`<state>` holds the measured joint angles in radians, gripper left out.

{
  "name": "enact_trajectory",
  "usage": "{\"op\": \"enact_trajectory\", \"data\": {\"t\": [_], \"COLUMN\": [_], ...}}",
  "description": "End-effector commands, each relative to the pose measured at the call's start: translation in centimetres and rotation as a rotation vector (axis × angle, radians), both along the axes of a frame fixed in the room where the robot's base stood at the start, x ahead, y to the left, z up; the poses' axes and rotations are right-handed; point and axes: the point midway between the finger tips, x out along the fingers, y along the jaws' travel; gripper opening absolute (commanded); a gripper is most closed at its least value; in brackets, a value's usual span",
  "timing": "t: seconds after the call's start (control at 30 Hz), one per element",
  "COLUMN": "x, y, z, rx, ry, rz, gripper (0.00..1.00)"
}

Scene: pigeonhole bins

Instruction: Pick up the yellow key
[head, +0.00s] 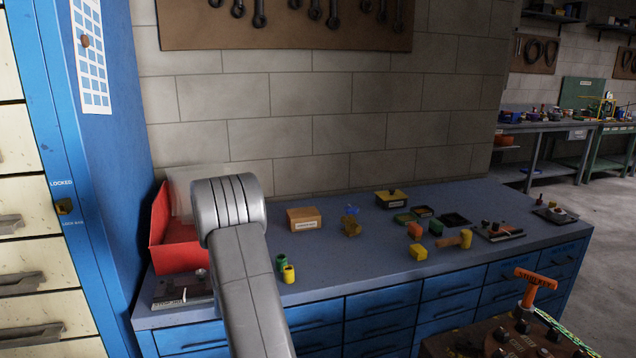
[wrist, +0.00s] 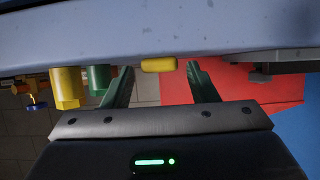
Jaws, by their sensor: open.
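A small rounded yellow piece (wrist: 158,65), which looks like the yellow key seen end-on, lies at the bench surface in the wrist view. My gripper (wrist: 161,68) is open, with one green finger on each side of the yellow piece and a gap to both. I cannot tell how far the piece is in depth from the fingertips. In the head view my arm hides the gripper and this piece.
A yellow cylinder (wrist: 66,88) and a green cylinder (wrist: 99,79) stand close beside the left finger. They also show in the head view, yellow (head: 289,274) and green (head: 281,262). A red bin (head: 175,250) stands left. A cardboard box (head: 304,219) is farther back.

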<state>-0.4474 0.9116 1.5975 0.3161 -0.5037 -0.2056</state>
Motion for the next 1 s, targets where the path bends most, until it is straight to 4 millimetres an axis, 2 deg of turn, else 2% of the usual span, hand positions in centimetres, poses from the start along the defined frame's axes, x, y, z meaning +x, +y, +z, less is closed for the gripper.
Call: {"op": "enact_trajectory", "data": {"t": [0.1,0.3,0.37,1.0], "x": [0.0,0.0,0.0,0.0], "y": [0.0,0.0,0.0,0.0], "z": [0.0,0.0,0.0,1.3], "rx": [0.000,0.000,0.000,0.001], "ry": [0.000,0.000,0.000,-0.001], "rz": [0.000,0.000,0.000,0.000], "gripper": [0.53,0.13,0.04,0.04]}}
